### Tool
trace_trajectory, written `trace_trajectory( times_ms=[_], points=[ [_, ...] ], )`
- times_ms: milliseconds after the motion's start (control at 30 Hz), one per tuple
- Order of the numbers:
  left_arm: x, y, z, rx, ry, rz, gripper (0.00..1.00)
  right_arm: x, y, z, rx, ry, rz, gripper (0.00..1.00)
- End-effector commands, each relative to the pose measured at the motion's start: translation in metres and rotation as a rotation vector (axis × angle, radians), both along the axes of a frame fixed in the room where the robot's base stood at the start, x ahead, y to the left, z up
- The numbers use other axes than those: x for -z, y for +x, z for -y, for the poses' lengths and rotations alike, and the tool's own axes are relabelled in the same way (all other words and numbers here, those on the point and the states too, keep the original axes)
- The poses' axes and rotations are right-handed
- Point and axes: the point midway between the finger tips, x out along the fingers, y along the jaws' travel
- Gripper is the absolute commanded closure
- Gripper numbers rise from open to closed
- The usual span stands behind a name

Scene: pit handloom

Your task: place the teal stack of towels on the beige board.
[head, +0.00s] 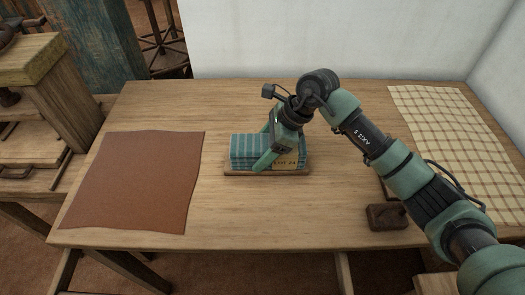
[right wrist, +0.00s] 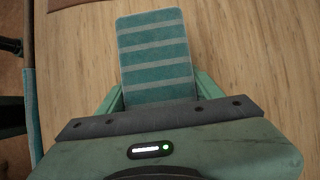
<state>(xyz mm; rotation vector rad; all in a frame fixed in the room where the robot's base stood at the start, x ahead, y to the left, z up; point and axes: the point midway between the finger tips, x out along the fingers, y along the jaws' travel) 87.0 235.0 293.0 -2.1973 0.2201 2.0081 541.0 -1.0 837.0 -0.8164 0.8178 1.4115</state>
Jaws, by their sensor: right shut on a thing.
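The teal striped stack of towels (head: 242,151) is near the middle of the table, with a yellowish tag on its front. It also shows in the right wrist view (right wrist: 155,55). The beige board (head: 236,173) is under the stack, its front rim and right end showing. The stack looks level and lined up over the board; I cannot tell whether it rests on it or is just above. My right gripper (head: 263,149) is shut on the stack, one finger at the front and one at the back. My left gripper is not in view.
A reddish-brown mat (head: 135,182) lies at the left of the table (head: 270,215). A checked cloth (head: 445,130) lies at the right. A small dark wooden block (head: 387,217) is at the front right. A white wall (head: 330,40) stands behind. Table around the board is clear.

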Motion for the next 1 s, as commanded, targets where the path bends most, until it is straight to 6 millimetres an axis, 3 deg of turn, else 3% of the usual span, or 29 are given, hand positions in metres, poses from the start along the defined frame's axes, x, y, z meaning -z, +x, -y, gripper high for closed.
trace_trajectory(
  times_ms=[167,200,233,267,667,1000],
  points=[
    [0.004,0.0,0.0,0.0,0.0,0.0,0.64,0.003,0.0,0.0,0.0,0.0,0.0,0.82],
    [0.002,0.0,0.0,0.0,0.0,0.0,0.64,0.002,0.0,0.0,0.0,0.0,0.0,0.24],
    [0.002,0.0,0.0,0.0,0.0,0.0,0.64,0.002,0.0,0.0,0.0,0.0,0.0,0.15],
    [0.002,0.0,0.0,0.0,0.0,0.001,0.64,0.002,0.0,0.0,0.0,0.0,0.0,0.13],
    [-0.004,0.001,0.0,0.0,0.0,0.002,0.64,-0.006,0.001,0.002,0.0,0.0,0.001,0.13],
    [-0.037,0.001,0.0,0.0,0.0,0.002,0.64,-0.067,0.001,0.036,0.001,-0.002,0.003,0.13]
  ],
)
